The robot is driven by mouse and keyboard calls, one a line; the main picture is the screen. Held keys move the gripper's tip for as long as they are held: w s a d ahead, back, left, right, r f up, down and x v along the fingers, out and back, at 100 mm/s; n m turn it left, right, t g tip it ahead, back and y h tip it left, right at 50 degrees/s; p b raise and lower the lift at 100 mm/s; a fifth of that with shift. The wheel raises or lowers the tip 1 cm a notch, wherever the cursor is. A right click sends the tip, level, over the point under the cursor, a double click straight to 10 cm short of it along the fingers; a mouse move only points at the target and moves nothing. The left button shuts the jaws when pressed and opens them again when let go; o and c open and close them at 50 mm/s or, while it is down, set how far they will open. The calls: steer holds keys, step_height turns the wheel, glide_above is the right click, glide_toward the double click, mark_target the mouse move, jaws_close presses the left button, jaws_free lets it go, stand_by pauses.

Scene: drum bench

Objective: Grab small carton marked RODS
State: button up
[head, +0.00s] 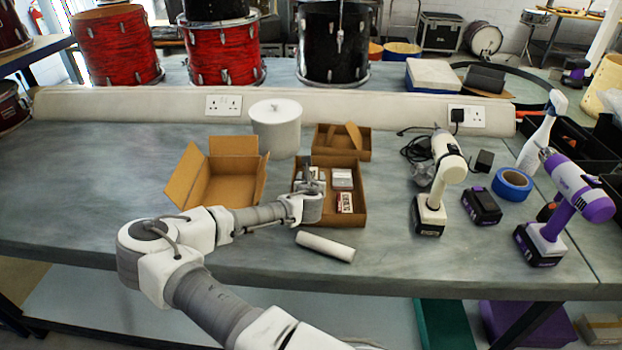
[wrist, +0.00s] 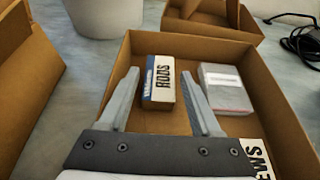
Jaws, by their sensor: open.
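The small carton marked RODS (wrist: 158,82) stands in an open cardboard box (wrist: 218,47), near its far wall in the wrist view. My gripper (wrist: 160,75) is open and empty, with a finger on either side of the carton in the picture. I cannot tell how far down the fingers reach. In the head view my gripper (head: 312,178) is over the left part of the box (head: 349,219) and hides much of what lies there.
A grey-white carton (wrist: 226,88) stands right of RODS, and a carton ending in "EWS" (wrist: 254,155) lies nearer. An empty open box (head: 233,185) is at left, a white canister (head: 276,128) behind. A white cylinder (head: 325,246) lies in front; a drill (head: 440,180) stands right.

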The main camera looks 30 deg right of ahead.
steer(key=shift+x, duration=1)
jaws_close()
steer(key=shift+r, duration=0.15)
